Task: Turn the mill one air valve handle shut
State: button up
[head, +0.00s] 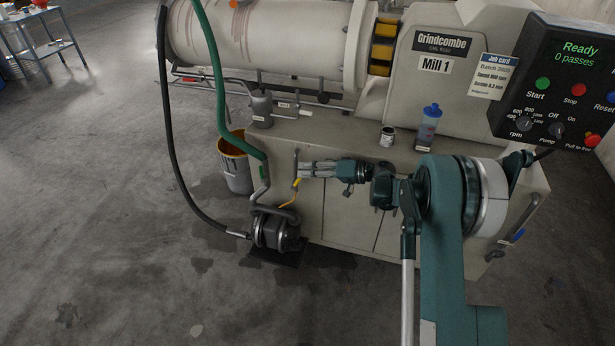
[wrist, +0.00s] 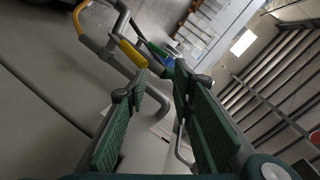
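A yellow lever handle (head: 296,184) on thin grey pipework shows on the front of the mill cabinet in the head view, just left of my fingertips. In the wrist view a yellow-sleeved handle (wrist: 132,53) on a bent grey pipe lies just beyond my fingers. My gripper (head: 304,170) points left along the cabinet front. In the wrist view my gripper (wrist: 161,88) has its green-padded fingers spread, with nothing seen held between them. I cannot tell whether the fingers touch the handle. The valve body is partly hidden.
A grey pump (head: 275,230) with hoses stands on the floor below left, near an orange-lined bucket (head: 236,165). A blue-capped bottle (head: 428,125) and small can (head: 387,136) stand on the cabinet ledge. The control panel (head: 560,95) reads "Ready".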

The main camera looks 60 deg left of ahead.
jog(key=shift+r, duration=0.1)
jog(key=shift+w+r, duration=0.1)
jog(key=c, duration=0.8)
jog(key=shift+w+r, duration=0.2)
jog(key=shift+r, duration=0.05)
grip_shut()
jog(key=w+r+y, duration=0.1)
jog(key=w+r, duration=0.1)
jog(key=r, duration=0.1)
jog(key=w+r+t+y, duration=0.1)
jog(key=w+r, duration=0.2)
jog(key=w+d+r, duration=0.1)
jog(key=w+r, duration=0.1)
jog(key=r, duration=0.1)
jog(key=shift+w+d+r+m+t+y+p, duration=0.1)
jog(key=shift+w+r+m+t+y+p, duration=0.05)
jog(key=shift+r+m+t+y+p, duration=0.2)
jog(key=w+a+r+n+t+h+p, duration=0.2)
jog(key=a+r+n+t+p, duration=0.15)
jog(key=r, duration=0.45)
jog(key=s+a+f+n+t+h+p, duration=0.1)
jog(key=s+a+f+n+h, duration=0.1)
jog(key=s, duration=0.5)
jog(key=s+a+f+n+t+h+p, duration=0.2)
jog(key=s+a+f+n+h, duration=0.1)
jog(key=s+f+h, duration=0.4)
jog(key=shift+a+f+n+h, duration=0.15)
jog(key=shift+a+n+h, duration=0.2)
jog(key=shift+n+h, duration=0.25)
